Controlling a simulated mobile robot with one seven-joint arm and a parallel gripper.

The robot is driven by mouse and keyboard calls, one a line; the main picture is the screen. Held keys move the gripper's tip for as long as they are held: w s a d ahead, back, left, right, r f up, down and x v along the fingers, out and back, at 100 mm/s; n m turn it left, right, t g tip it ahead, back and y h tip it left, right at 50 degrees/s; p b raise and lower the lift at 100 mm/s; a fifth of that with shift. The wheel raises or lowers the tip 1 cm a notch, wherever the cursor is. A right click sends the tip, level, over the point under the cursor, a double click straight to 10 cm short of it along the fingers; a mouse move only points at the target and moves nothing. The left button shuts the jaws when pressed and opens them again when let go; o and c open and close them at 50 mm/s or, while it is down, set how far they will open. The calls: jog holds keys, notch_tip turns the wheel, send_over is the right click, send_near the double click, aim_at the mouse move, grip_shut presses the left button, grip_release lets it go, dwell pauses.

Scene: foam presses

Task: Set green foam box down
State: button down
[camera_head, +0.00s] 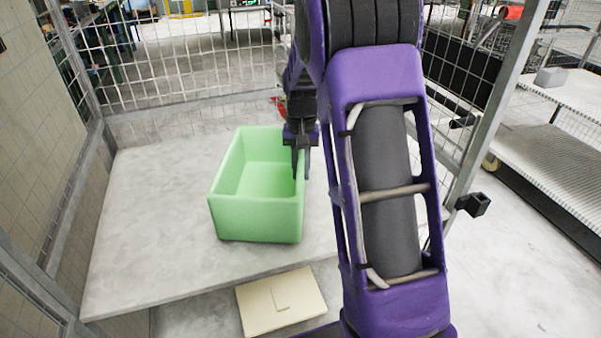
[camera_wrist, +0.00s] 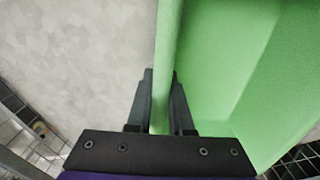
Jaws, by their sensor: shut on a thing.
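The green foam box (camera_head: 256,220) is an open-topped bin in the head view, upright over the grey table. I cannot tell whether its base touches the surface. My gripper (camera_head: 301,165) points down at its right wall, and the fingers are shut on that wall's rim. In the wrist view, the green wall (camera_wrist: 167,60) runs between the two fingers of my gripper (camera_wrist: 160,100). The inside of the box lies to the right and shows nothing in it. My arm hides part of the right side of the table.
The grey table (camera_head: 140,240) has bare room left of and in front of the box. Wire mesh panels (camera_head: 150,75) stand behind and at the sides. A beige flat panel (camera_head: 280,302) lies below the table's front edge. A shelf rack (camera_head: 560,120) stands at right.

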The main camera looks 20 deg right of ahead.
jog(key=shift+f, duration=0.3)
jog(key=c, duration=0.8)
grip_release()
notch_tip(320, 180, up, 12)
jog(key=shift+r+p, duration=0.1)
jog(key=shift+p, duration=0.9)
